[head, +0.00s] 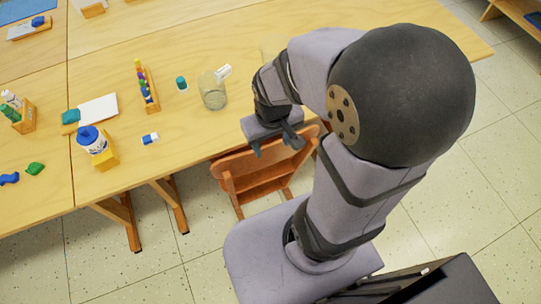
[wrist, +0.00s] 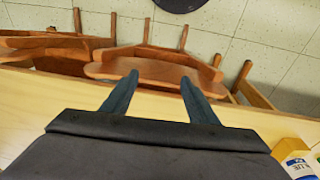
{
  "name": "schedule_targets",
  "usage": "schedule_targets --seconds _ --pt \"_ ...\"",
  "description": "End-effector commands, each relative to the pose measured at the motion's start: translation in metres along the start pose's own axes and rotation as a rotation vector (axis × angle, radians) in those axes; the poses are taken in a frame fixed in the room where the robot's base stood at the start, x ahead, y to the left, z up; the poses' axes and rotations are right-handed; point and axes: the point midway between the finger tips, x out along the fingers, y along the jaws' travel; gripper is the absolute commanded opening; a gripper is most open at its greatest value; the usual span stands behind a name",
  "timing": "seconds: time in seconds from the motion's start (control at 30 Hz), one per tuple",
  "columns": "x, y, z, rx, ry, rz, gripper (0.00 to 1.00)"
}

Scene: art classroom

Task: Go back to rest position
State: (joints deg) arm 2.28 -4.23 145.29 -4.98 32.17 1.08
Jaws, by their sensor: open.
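My gripper (head: 275,148) is open and empty, in the air near the front edge of the wooden table (head: 215,133), by the back of a wooden chair. In the wrist view, the two dark fingers (wrist: 158,90) are spread apart with nothing between them. The table edge and chairs show beyond them. My arm fills the right half of the head view, bent over the table edge, and hides part of the table's right side.
On the table stand a clear jar (head: 212,92), a small eraser (head: 151,138), a crayon holder (head: 147,85), a glue bottle (head: 93,140) and a teal-capped pot (head: 181,84). A wooden chair (head: 262,176) stands against the front edge. Bare tabletop lies between these things.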

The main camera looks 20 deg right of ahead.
Motion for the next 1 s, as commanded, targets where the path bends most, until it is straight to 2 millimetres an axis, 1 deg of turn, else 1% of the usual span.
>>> schedule_targets --seconds 0.03,0.1,0.2,0.3,0.57,0.67,0.77,0.87,1.0 --pt "-0.004 -0.007 0.012 0.002 -0.033 -0.015 0.54" --pt "-0.009 -0.015 0.025 0.005 -0.073 -0.033 0.54" --pt "-0.012 -0.021 0.036 0.008 -0.109 -0.048 0.54" --pt "-0.013 -0.022 0.039 0.008 -0.119 -0.052 0.54" --pt "-0.013 -0.022 0.039 0.009 -0.118 -0.052 0.54" --pt "-0.019 -0.021 0.038 0.008 -0.118 -0.051 0.54" --pt "-0.031 -0.021 0.036 0.008 -0.118 -0.051 0.54" --pt "-0.050 -0.020 0.034 0.008 -0.117 -0.051 0.54" --pt "-0.079 -0.018 0.031 0.008 -0.117 -0.051 0.54"
